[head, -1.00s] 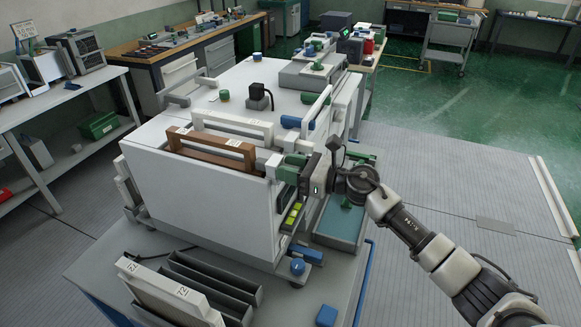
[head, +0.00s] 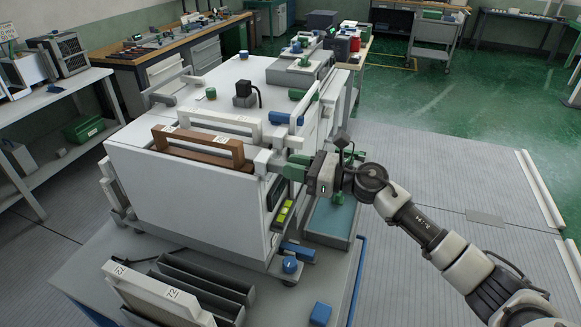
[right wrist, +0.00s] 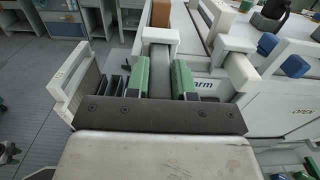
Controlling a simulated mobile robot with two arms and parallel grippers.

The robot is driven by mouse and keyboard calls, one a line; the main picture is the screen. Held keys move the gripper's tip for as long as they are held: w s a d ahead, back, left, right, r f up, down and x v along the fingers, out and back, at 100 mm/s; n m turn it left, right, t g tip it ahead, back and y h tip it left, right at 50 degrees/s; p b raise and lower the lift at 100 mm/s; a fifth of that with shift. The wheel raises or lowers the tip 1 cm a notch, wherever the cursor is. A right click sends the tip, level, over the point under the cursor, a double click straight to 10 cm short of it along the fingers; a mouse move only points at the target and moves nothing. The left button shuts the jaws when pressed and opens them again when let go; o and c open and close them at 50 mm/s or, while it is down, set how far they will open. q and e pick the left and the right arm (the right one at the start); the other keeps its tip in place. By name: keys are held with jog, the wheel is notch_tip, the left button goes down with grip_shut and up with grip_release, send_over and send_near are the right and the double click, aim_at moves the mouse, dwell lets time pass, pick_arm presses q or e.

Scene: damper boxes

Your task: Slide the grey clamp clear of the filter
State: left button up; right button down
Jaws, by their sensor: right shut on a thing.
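The grey clamp (right wrist: 160,70) lies between the two green fingers of my right gripper (right wrist: 162,82) in the right wrist view. My right gripper (head: 296,168) is shut on it at the right end of the white box in the head view. The clamp's pale end (head: 264,161) shows there beside the brown-framed filter (head: 202,151). The filter sits in a slot in the box top, and its brown end (right wrist: 161,13) shows just beyond the clamp in the wrist view. I cannot tell whether clamp and filter still overlap. My left gripper is not in view.
A white frame (head: 222,121) stands behind the brown filter. The white box (head: 185,205) fills the middle. A pale filter marked 72 (head: 150,292) and a dark slotted rack (head: 205,283) are at the front left. Open floor (head: 440,170) lies to the right.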

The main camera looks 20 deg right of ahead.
jog(key=c, duration=1)
grip_release()
jog(key=shift+s+d, duration=0.1)
jog(key=shift+d, duration=0.1)
jog(key=shift+o, duration=0.2)
jog(key=shift+f, duration=0.1)
jog(key=shift+s+d+b, duration=0.2)
jog(key=shift+d+b, duration=0.15)
jog(key=b+v, duration=0.4)
jog(key=v, duration=0.6)
